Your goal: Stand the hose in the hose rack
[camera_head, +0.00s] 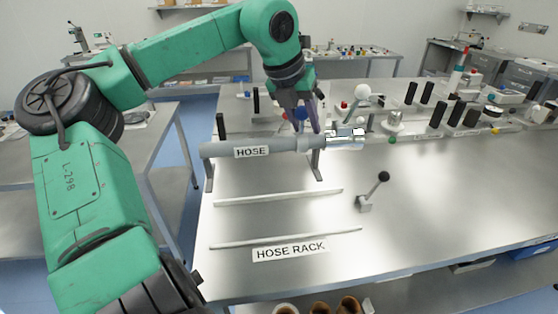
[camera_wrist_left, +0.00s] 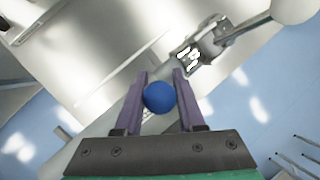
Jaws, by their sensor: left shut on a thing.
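The grey hose (camera_head: 220,150), with its name label and a shiny metal fitting at its right end, lies level across the far left part of the table. Dark supports show under it; I cannot tell whether it rests on them. My left gripper (camera_head: 308,125) comes down from above and is shut on the hose near the fitting. In the left wrist view, a blue ball (camera_wrist_left: 158,96) sits between the purple fingers (camera_wrist_left: 160,85), with the hose (camera_wrist_left: 128,112) behind. The hose rack (camera_head: 290,230), two pale rails with a label, lies nearer on the table. My right gripper is not in view.
A black-knobbed lever (camera_head: 372,190) stands right of the rails. Several black posts (camera_head: 437,114) and small parts crowd the back and right of the steel table (camera_head: 440,200). The front right is clear.

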